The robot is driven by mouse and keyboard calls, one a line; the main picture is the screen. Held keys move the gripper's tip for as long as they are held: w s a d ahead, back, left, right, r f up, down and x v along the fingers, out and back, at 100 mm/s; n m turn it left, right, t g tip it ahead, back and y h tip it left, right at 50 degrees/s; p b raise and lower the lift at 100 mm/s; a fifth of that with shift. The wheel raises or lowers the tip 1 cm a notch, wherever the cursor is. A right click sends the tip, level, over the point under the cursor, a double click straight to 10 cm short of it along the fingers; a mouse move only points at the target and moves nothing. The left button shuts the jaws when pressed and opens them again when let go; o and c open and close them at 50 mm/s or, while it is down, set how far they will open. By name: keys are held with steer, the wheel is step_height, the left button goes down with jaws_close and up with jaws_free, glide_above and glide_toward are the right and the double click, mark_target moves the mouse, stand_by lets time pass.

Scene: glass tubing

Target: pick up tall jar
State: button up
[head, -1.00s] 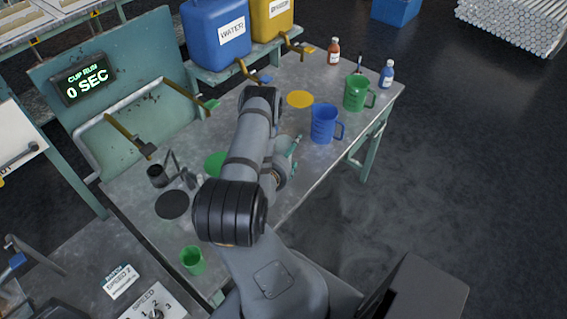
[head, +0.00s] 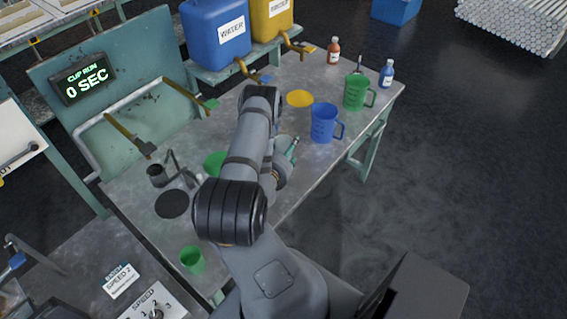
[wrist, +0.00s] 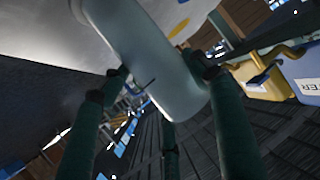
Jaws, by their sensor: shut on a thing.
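The tall jar (wrist: 150,62) is a smooth, pale grey-green cylinder. It slants across the upper middle of the wrist view, its upper end cut off by the frame edge and its rounded end nearer the middle. My gripper (wrist: 162,82) has dark green fingers with black joints, and they are closed around the jar from its sides. In the head view my gripper (head: 289,152) is mostly hidden behind my arm, above the front part of the bench. The jar cannot be clearly made out there.
On the metal bench (head: 245,190), a blue mug (head: 323,124) and a green mug (head: 355,93) stand to the right of my gripper. A small green cup (head: 192,260) is at the near left. Blue (head: 215,35) and yellow (head: 270,18) containers stand behind.

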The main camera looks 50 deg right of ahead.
steer(key=c, duration=0.3)
